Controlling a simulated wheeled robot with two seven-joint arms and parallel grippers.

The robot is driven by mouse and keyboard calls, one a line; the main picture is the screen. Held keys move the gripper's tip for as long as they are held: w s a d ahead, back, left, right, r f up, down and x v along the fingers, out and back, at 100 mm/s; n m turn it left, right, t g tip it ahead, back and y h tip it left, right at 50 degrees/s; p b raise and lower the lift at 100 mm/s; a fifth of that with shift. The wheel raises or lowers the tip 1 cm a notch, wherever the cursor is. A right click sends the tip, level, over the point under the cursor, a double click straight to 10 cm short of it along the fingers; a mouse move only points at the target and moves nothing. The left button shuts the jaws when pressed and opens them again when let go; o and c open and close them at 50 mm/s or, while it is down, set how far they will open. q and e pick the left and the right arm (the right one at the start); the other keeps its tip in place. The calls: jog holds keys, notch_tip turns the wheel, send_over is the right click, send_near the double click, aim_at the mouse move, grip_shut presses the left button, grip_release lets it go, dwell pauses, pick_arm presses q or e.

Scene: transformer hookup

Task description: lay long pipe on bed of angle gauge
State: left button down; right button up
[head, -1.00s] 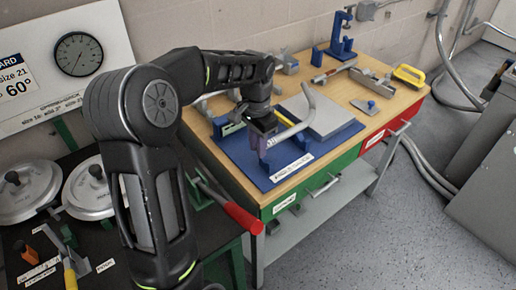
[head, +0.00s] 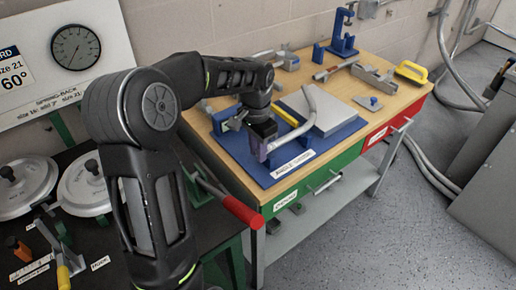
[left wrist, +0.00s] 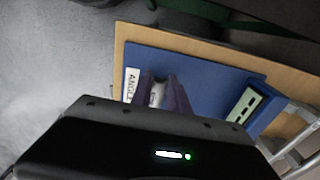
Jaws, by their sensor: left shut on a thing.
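My left gripper (head: 262,152) is shut on a bent grey pipe (head: 292,132), near its lower front end. The pipe runs up to the right, and its bent far end lies over or beside the grey plate (head: 336,118) of the angle gauge. The gauge's blue base (head: 240,153) lies on the wooden bench, with a label on its front edge. I cannot tell whether the pipe touches the gauge. In the left wrist view the purple fingers (left wrist: 166,95) close around the pipe (left wrist: 157,93), above the blue base (left wrist: 210,82). My right gripper is not in view.
A yellow strip (head: 285,116) and a pale green block (head: 236,122) are on the gauge. Blue fixtures (head: 342,40), a grey channel (head: 372,78) and a yellow-handled tool (head: 411,73) stand farther back. A red-handled lever (head: 242,211) sticks out at the bench's left.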

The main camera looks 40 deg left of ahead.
pick_arm(q)
jog(key=shift+f, duration=0.1)
jog(key=c, duration=1.2)
grip_release()
jog(key=shift+s+r+b, duration=0.15)
jog(key=shift+r+b, duration=0.2)
jog(key=shift+r, duration=3.55)
